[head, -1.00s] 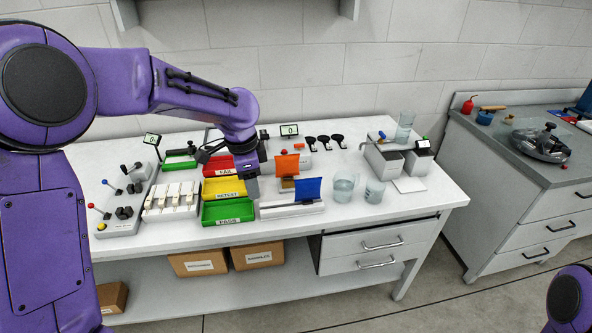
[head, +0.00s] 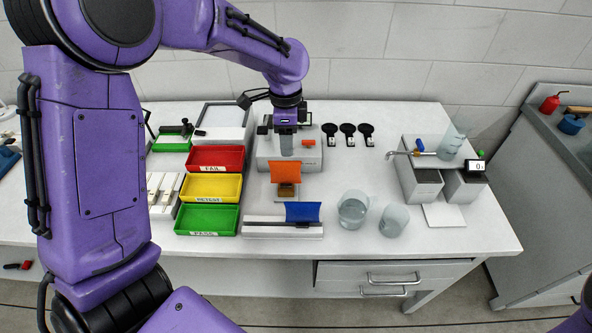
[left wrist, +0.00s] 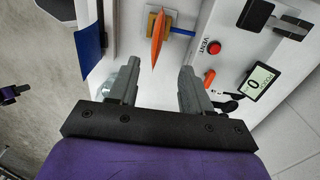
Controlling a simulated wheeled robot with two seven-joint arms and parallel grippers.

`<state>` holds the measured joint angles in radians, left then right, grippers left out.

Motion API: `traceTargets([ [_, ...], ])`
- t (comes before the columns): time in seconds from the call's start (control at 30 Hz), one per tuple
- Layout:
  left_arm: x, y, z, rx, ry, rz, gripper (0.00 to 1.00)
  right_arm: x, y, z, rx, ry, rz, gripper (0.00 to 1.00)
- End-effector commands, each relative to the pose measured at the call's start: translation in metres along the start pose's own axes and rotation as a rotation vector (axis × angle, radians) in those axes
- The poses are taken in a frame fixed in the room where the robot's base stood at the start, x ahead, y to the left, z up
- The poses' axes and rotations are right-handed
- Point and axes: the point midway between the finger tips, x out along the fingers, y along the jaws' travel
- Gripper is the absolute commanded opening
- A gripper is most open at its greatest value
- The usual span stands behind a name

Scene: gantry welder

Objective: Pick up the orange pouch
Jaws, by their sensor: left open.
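The orange pouch (head: 285,171) stands upright, its lower part in a small tan holder (head: 287,190) on the white bench. In the left wrist view the orange pouch (left wrist: 158,40) shows as a narrow upright sheet, lined up with the gap between the fingers. My left gripper (head: 286,148) is open and empty, pointing down just behind the pouch in the head view. In the left wrist view the two fingertips (left wrist: 158,78) are apart and the pouch lies ahead of them, not between them.
A blue pouch (head: 302,211) stands on a white block in front of the orange one. Red (head: 215,156), yellow and green bins lie to the left. Glass beakers (head: 353,208) stand to the right. A grey device (head: 300,160) with a red button is behind the pouch.

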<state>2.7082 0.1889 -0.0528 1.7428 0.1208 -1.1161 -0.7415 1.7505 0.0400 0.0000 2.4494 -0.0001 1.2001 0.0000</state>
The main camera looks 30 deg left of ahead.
Motion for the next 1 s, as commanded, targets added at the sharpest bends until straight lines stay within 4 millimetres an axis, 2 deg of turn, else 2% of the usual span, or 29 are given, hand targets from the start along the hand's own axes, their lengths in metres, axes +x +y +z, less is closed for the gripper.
traceTargets([
  [0.13, 0.025, 0.002, -0.001, 0.004, -0.001, 0.001, 0.49, -0.004, 0.001, -0.001, -0.001, -0.001, 0.001, 0.00],
  [0.27, 0.040, -0.004, -0.003, 0.004, -0.003, 0.005, 0.49, -0.009, 0.001, -0.003, -0.001, -0.002, 0.001, 0.00],
  [0.4, 0.066, -0.012, -0.001, 0.003, -0.006, 0.010, 0.49, -0.020, 0.002, -0.008, -0.001, -0.002, 0.001, 0.00],
  [0.53, 0.086, -0.012, -0.001, 0.003, -0.005, 0.007, 0.49, -0.021, 0.002, -0.008, 0.000, -0.001, 0.000, 0.00],
  [1.0, 0.090, -0.012, 0.000, 0.000, -0.003, 0.005, 0.49, -0.022, 0.002, -0.009, 0.000, -0.001, 0.001, 0.00],
])
